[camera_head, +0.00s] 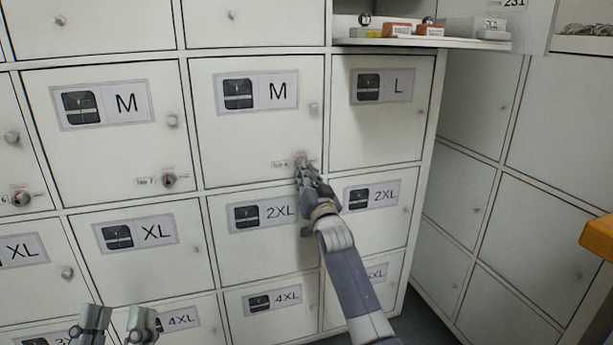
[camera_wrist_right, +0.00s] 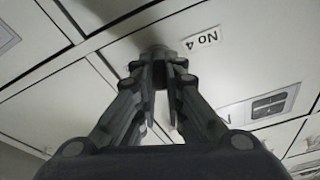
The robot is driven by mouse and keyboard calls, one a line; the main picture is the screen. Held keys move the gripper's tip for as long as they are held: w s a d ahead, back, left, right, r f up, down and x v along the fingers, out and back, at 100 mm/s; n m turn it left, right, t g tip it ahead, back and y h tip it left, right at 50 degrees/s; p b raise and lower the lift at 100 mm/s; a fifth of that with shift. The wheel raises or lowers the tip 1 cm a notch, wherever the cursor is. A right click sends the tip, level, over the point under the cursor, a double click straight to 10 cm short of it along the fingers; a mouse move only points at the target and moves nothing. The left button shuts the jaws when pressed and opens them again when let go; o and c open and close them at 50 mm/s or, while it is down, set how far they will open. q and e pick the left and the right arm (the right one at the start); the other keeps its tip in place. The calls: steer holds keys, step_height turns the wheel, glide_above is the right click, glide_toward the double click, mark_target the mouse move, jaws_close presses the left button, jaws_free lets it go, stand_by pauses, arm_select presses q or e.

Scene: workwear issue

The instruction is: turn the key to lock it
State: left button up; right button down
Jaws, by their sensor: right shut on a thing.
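The middle M locker door (camera_head: 250,125) is closed, flush with its neighbours. Its lock (camera_head: 301,158) is at the lower right of the door, beside a small No 4 label (camera_head: 280,164), which also shows upside down in the right wrist view (camera_wrist_right: 202,40). My right gripper (camera_head: 305,172) is at this lock, its fingers shut on the key. The fingers hide the key, so its angle cannot be seen. In the right wrist view my right gripper (camera_wrist_right: 161,76) points at the dark round lock. My left gripper (camera_head: 117,322) is open and empty at the lower left.
Closed lockers labelled M, L, XL, 2XL and 4XL surround this door. Another lock (camera_head: 169,181) beside a No 7 label is to the left. An open compartment (camera_head: 425,42) with small boxes is at upper right. An orange-edged surface (camera_head: 598,238) is at far right.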

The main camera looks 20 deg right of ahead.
arm_select(q)
steer(key=shift+w+f+g, duration=0.5)
steer(key=shift+f+g, duration=0.1)
steer(key=shift+f, duration=0.15)
arm_select(e)
steer(key=shift+w+d+r, duration=0.1)
steer(key=shift+d+r, duration=0.1)
steer(key=shift+r, duration=0.25)
stand_by(0.8)
arm_select(q)
steer(key=shift+p, duration=0.3)
arm_select(e)
steer(key=shift+n, duration=0.5)
steer(key=shift+d+n+y+p, duration=0.1)
steer(key=shift+n+y+p, duration=0.65)
steer(key=shift+n, duration=1.05)
steer(key=shift+w+d+n+y+p, duration=0.1)
steer(key=shift+n+y+p, duration=0.25)
steer(key=shift+n+p, duration=0.3)
arm_select(q)
step_height(320, 180, down, 12)
steer(key=w+a+g+y, duration=0.1)
steer(key=w+g+y, duration=0.1)
steer(key=g, duration=0.5)
steer(key=shift+y, duration=0.4)
steer(key=shift+w, duration=0.15)
